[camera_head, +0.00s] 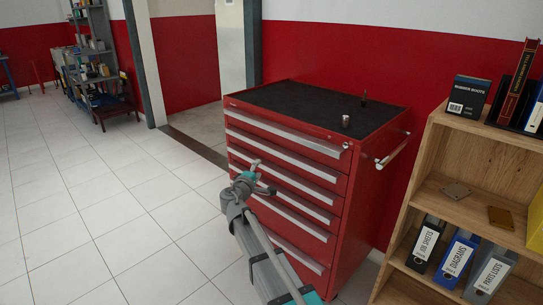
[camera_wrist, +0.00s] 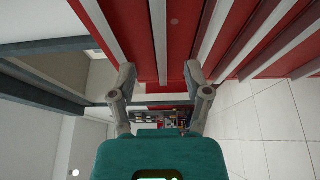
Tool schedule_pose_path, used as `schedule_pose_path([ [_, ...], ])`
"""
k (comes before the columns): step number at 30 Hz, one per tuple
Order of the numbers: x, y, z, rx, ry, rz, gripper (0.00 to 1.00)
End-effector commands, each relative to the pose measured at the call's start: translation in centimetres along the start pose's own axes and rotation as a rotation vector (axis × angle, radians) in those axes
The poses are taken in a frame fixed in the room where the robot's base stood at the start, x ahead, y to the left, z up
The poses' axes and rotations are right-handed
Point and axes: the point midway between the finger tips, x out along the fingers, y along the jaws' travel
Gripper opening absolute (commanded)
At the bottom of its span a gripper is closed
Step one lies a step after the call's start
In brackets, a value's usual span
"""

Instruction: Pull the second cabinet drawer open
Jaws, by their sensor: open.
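The red tool cabinet (camera_head: 358,190) stands against the wall with a dark top and several drawers, each with a long silver handle strip. The second drawer's handle (camera_head: 290,159) is below the top one, and its drawer looks shut. My gripper (camera_head: 263,178) is in front of the cabinet's left-centre, overlapping the upper-middle drawers in the head view. In the wrist view my gripper (camera_wrist: 160,73) is open and empty, its fingers on either side of one silver strip (camera_wrist: 158,40). I cannot tell whether they touch it, or which drawer that strip belongs to.
A wooden shelf (camera_head: 464,150) with binders and boxes stands close to the cabinet's right. A side bar (camera_head: 392,150) juts from the cabinet's right wall. Two small metal parts stand on the cabinet top. The tiled floor (camera_head: 110,215) to the left is clear.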

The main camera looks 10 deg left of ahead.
Motion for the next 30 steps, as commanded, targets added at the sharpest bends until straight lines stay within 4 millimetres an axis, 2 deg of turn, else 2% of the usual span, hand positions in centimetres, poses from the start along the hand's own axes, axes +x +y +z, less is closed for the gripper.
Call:
schedule_pose_path([
  [9, 0.2, 0.0, -0.1, 0.001, -0.001, -0.001, 0.63],
  [14, 1.2, 0.0, -0.1, 0.002, -0.002, -0.002, 0.63],
  [20, 3.5, 0.0, -0.2, 0.002, -0.002, -0.002, 0.63],
  [30, 8.7, 0.0, -0.1, 0.002, -0.003, -0.002, 0.63],
])
